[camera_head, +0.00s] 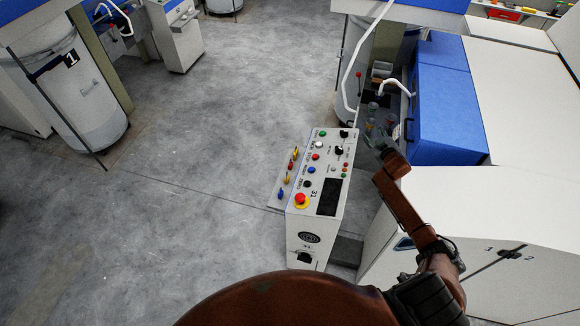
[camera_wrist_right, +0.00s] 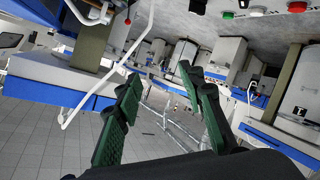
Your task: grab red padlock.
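Several small coloured items hang in a row on the plate at the left side of the white control console (camera_head: 321,238). One of them is red (camera_head: 291,165) and looks like the red padlock, though it is too small to make out fully. Yellow and blue ones (camera_head: 281,194) are beside it. My right gripper (camera_head: 374,132) is to the right of the console, near the machine, apart from the padlocks. In the right wrist view its two green fingers (camera_wrist_right: 158,78) stand apart with nothing between them. The left gripper is not in view.
The console top carries a red emergency button (camera_head: 301,199) and other buttons. A blue and white machine (camera_head: 440,105) with a bent white tube (camera_head: 352,70) stands close to my right gripper. A white cabinet (camera_head: 470,220) is at the right. The grey floor (camera_head: 190,150) to the left is clear.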

